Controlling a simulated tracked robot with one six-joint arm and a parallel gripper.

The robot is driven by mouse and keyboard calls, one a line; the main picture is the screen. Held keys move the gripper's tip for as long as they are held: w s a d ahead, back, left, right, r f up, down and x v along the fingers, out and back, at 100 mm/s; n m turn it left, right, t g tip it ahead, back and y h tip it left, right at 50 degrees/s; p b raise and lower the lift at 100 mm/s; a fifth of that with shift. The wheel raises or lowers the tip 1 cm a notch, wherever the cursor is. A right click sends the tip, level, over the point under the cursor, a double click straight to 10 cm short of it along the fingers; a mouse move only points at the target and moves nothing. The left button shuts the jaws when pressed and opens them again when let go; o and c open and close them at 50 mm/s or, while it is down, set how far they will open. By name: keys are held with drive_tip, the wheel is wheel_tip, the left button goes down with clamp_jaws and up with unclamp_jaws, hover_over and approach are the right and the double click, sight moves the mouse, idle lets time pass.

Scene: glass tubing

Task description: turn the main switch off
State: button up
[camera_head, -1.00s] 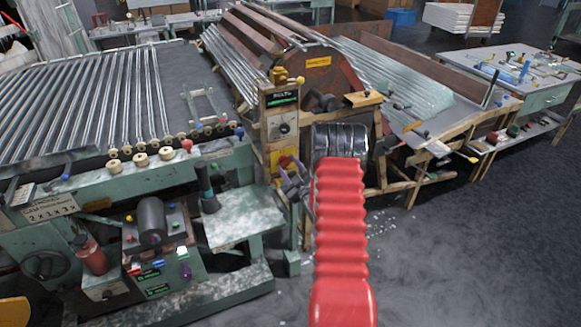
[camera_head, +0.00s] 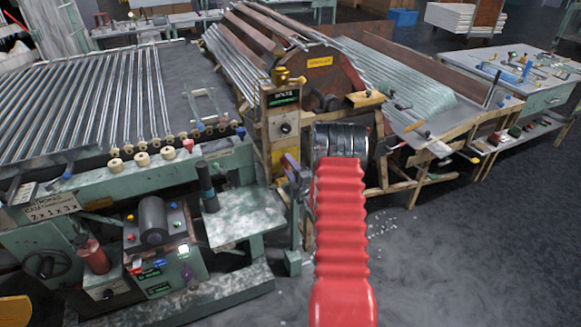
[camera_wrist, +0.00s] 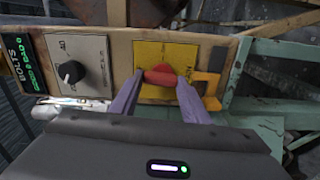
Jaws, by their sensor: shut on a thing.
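The main switch is a red knob (camera_wrist: 160,75) on a yellow plate (camera_wrist: 166,53), seen in the wrist view. The knob's long side lies across the picture. My gripper (camera_wrist: 160,82) has its two purple fingers on either side of the knob, shut on it. In the head view my gripper (camera_head: 290,168) is at the yellow plate (camera_head: 277,158), low on a narrow post, and the knob is hidden there.
A grey panel with a black dial (camera_wrist: 71,72) sits left of the yellow plate in the wrist view, beside a green-lettered display (camera_wrist: 27,65). An orange bracket (camera_wrist: 209,88) is close on the right. The green machine bench (camera_head: 240,215) stands left of my arm; open floor (camera_head: 450,260) lies right.

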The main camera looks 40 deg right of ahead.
drive_tip(key=shift+a+f+n, duration=0.2)
drive_tip(key=shift+f+n, duration=0.05)
drive_tip(key=shift+n, duration=0.35)
drive_tip(key=o, duration=0.7)
drive_tip(key=shift+c, duration=0.2)
drive_tip(key=o, duration=0.4)
drive_tip(key=shift+d+r, duration=0.1)
drive_tip(key=shift+r, duration=0.05)
drive_tip(key=v, duration=1.3)
drive_tip(key=shift+s, duration=0.4)
